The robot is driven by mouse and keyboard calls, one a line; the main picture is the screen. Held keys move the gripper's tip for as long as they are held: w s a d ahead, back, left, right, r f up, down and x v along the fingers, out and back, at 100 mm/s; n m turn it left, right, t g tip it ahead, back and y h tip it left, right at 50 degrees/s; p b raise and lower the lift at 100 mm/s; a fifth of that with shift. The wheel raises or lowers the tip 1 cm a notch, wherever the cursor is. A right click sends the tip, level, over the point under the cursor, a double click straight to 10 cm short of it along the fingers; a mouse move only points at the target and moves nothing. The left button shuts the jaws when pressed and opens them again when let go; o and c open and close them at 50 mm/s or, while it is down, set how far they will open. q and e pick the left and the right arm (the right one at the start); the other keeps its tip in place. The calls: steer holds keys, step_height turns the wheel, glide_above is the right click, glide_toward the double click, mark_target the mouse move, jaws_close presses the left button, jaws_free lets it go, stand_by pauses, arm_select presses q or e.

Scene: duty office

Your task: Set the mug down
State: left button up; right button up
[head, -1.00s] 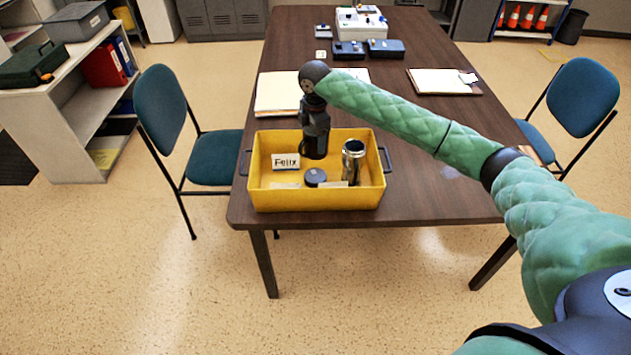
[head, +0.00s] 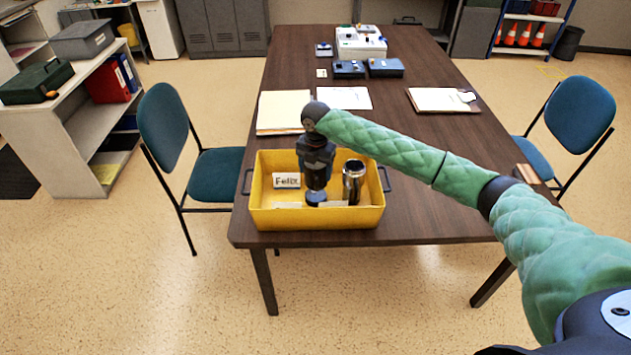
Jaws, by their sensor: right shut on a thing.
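My right gripper (head: 317,188) points straight down inside the yellow tray (head: 315,222). It is shut on a small dark blue round thing (head: 316,198), which may be the mug; the gripper covers most of it. The thing appears to be at the tray floor, but contact is hard to see. A shiny steel cylinder with a dark open top (head: 353,185) stands upright in the tray, just right of the gripper. A white card reading "Felix" (head: 286,180) is in the tray to the left. My left gripper is not in view.
The tray is at the near end of a dark table (head: 430,190). Behind it lie a paper stack (head: 282,112), a clipboard (head: 440,100), blue boxes (head: 386,67) and a white case (head: 360,42). Blue chairs (head: 172,118) flank the table.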

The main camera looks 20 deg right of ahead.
steer(key=shift+f+p, duration=0.7)
steer(key=shift+f, duration=1.3)
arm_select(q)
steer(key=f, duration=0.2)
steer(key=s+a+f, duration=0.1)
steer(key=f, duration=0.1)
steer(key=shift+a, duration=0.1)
arm_select(e)
steer(key=shift+f, duration=0.45)
steer(key=shift+f, duration=0.15)
steer(key=o, duration=1.2)
steer(key=shift+c, duration=0.2)
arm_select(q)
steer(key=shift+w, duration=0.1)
arm_select(e)
steer(key=shift+r, duration=0.35)
arm_select(q)
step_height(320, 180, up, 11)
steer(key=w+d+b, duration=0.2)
steer(key=b, duration=0.2)
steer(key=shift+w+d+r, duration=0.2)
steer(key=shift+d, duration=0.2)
arm_select(e)
step_height(320, 180, up, 12)
steer(key=shift+f, duration=0.15)
steer(key=shift+d+f, duration=0.1)
